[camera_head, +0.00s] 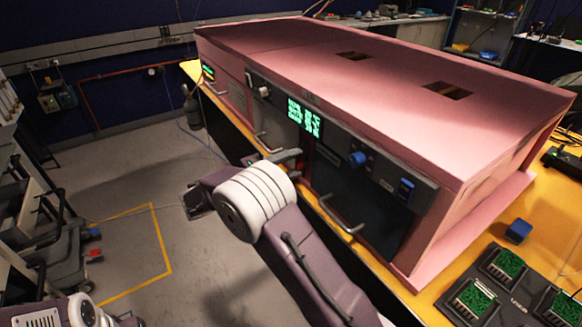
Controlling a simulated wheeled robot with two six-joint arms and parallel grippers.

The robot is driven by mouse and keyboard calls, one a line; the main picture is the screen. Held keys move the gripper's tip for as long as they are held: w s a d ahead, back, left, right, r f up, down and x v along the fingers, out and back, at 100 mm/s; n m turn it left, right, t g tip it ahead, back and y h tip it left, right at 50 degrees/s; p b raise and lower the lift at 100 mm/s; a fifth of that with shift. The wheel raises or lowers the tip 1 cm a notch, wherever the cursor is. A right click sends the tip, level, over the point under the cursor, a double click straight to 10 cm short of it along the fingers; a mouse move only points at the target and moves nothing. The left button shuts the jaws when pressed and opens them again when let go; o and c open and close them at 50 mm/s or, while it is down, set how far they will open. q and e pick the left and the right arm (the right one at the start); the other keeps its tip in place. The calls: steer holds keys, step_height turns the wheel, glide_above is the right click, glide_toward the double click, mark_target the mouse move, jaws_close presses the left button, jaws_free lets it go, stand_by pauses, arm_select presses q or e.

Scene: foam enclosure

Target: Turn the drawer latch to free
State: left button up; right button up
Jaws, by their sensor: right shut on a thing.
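The pink foam enclosure (400,85) stands on the yellow bench, with dark drawer and instrument fronts along its near side. My right gripper (287,156) is at the front, between the middle handle (268,143) and the right dark panel. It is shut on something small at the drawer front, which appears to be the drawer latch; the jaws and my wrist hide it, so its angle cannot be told. Only part of my left arm shows at the bottom left; its gripper is out of view.
A blue knob (357,159) and a blue switch (406,187) sit right of the green display (303,116). A bar handle (341,215) sticks out below. A blue block (518,231) and a dark tray (500,290) lie at right.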

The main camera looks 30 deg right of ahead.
steer(key=o, duration=1.4)
steer(key=a, duration=0.9)
steer(key=shift+s, duration=0.35)
